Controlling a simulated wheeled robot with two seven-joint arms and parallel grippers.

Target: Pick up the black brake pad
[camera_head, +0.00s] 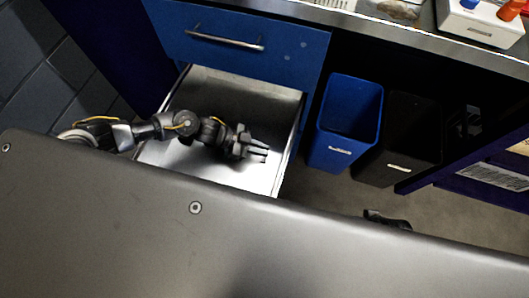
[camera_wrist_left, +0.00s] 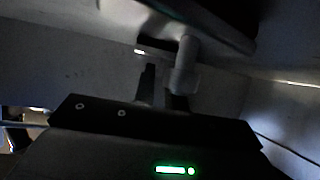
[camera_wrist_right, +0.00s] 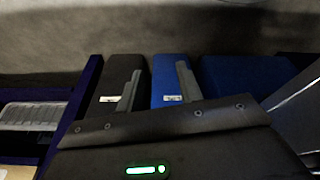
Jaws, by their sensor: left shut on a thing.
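My left gripper (camera_head: 264,154) is low inside the open drawer (camera_head: 235,88). Its fingers also show in the left wrist view (camera_wrist_left: 168,56), close together and shut on a small dark piece (camera_wrist_left: 158,44) at their tips. The piece appears to be the black brake pad; it is dim and partly hidden by the fingers. In the head view I cannot make the pad out apart from the dark gripper. My right gripper (camera_wrist_right: 157,70) has its fingers apart, with nothing between them, above the floor near the bins.
The drawer walls stand close around my left gripper; a closed blue drawer (camera_head: 240,48) is above. A blue bin (camera_head: 333,158) and a black bin (camera_head: 385,177) stand to the right. The worktop edge (camera_head: 400,32) runs along the top right.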

